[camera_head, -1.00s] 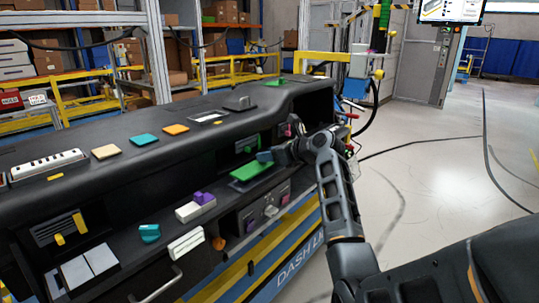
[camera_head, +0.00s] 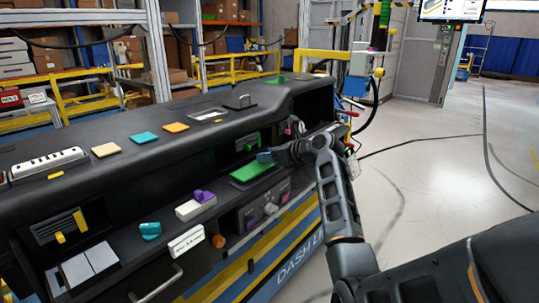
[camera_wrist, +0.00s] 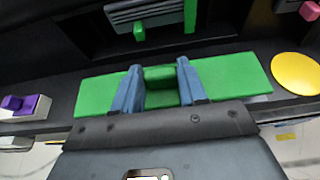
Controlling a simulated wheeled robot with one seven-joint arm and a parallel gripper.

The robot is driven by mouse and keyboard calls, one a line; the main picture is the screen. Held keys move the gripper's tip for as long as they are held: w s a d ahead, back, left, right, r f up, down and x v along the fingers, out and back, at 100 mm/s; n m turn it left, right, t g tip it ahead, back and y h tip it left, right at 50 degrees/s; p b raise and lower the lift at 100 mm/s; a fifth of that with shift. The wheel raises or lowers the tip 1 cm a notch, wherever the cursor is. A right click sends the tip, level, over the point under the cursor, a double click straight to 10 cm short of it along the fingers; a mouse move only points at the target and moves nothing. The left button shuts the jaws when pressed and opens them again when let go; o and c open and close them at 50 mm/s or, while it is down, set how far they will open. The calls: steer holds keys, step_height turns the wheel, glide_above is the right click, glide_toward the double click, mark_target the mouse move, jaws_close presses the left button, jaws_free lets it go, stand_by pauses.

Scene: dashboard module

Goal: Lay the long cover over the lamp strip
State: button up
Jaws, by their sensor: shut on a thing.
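The long cover appears to be the green plate (camera_head: 252,171) with a raised green grip block, at the dashboard's lower shelf. In the wrist view the cover (camera_wrist: 235,75) extends to both sides of my gripper (camera_wrist: 161,85). The blue fingers are shut on its grip block. In the head view my gripper (camera_head: 265,157) is at the shelf, above the plate. I cannot tell whether the plate touches the shelf. The lamp strip appears to be the white strip with a row of dark spots (camera_head: 48,164), uncovered on the dashboard's top at the far left.
Teal (camera_head: 145,138), orange (camera_head: 176,128) and tan (camera_head: 106,150) tiles lie on the dashboard top. The overhanging top edge is close above my gripper. A white block with a purple knob (camera_head: 196,207) and a yellow disc (camera_wrist: 296,73) flank the plate. Open floor lies right.

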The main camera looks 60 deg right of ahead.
steer(key=shift+f, duration=0.25)
steer(key=o, duration=1.2)
steer(key=shift+c, duration=0.2)
steer(key=shift+s, duration=0.1)
